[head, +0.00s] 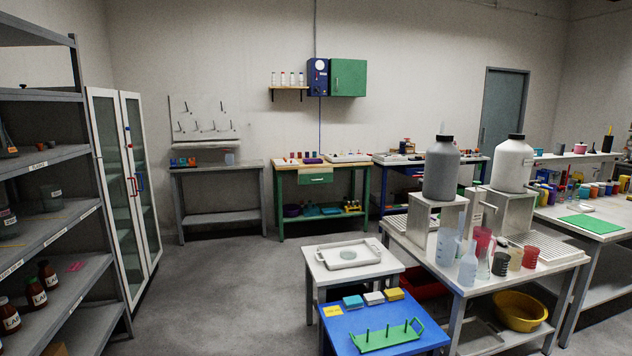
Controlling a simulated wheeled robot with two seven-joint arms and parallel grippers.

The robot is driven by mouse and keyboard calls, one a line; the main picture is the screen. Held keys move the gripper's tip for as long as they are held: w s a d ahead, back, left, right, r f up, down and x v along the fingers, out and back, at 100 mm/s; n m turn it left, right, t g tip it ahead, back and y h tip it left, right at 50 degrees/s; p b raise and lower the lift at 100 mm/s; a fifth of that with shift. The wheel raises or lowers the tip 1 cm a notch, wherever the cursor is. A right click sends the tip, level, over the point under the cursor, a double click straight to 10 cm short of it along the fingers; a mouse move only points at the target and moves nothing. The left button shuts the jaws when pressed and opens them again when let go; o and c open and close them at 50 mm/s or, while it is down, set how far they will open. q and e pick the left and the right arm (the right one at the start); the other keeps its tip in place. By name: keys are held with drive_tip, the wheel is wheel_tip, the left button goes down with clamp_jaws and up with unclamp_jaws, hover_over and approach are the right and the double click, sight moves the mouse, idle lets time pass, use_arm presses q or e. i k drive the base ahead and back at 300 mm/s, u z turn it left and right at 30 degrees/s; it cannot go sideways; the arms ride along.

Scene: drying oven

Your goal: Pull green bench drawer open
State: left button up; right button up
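The green bench (280,201) stands against the back wall, across the room. Its green drawer (315,178) sits under the left part of the top and has a small pale handle on its front. From this distance the drawer looks shut, with its front close under the top. Small bottles and trays stand on the bench top, and a dark bowl and blue and yellow items lie on its lower shelf. Neither of my grippers shows in the head view.
Open grey floor (225,290) leads toward the bench. Metal shelves (60,225) and a glass-door cabinet (126,190) line the left. A blue table (340,335), a white table (320,272) and a bench with large bottles (440,175) stand to the right.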

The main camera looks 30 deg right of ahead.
sight(304, 179)
drive_tip(key=z, duration=0.5)
drive_tip(key=i, duration=6.75)
drive_tip(key=z, duration=2.8)
drive_tip(key=i, duration=1.85)
